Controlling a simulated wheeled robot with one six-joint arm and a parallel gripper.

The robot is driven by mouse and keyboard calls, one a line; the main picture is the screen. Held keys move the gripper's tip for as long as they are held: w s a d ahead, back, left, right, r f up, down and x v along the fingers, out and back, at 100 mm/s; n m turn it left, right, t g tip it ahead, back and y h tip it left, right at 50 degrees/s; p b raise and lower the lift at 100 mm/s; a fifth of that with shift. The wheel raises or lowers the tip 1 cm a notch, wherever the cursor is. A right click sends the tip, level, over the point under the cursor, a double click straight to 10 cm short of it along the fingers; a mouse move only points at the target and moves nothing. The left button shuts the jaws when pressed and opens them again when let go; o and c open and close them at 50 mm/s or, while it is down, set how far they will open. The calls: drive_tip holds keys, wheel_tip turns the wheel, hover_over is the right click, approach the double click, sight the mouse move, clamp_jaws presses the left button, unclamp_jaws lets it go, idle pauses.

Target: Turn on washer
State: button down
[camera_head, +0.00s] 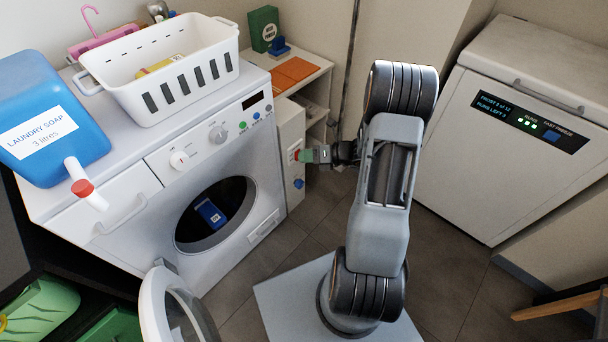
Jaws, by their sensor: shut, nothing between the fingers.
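The white washer (150,187) stands at the left, with its round door (153,306) swung wide open at the front. A blue item (210,214) lies inside the dark drum. Its panel has a white dial (218,134), another knob (179,160), a green button (242,126), a blue button (256,116) and a dark display (252,101). My gripper (307,155) is shut and empty, right of the washer. It is at or close to a red control (295,155) on a narrow white unit; I cannot tell whether it touches.
The narrow white unit (292,125) also has a blue knob (298,183). A shelf (315,75) stands behind. A chest freezer (480,160) is at the right.

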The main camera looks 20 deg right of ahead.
drive_tip(key=d+f+m+t+h+b, duration=0.2)
drive_tip(key=d+f+m+t, duration=0.1)
drive_tip(key=d+f+m, duration=0.2)
drive_tip(key=d+f+m+t+h+b, duration=0.3)
drive_tip(key=d+f+m, duration=0.2)
drive_tip(key=f+m, duration=0.4)
wheel_tip(320, 180, down, 3)
drive_tip(key=shift+w+d+t, duration=0.3)
drive_tip(key=shift+w+d, duration=0.05)
drive_tip(key=shift+w, duration=0.05)
drive_tip(key=b+x, duration=0.5)
drive_tip(key=x, duration=0.9)
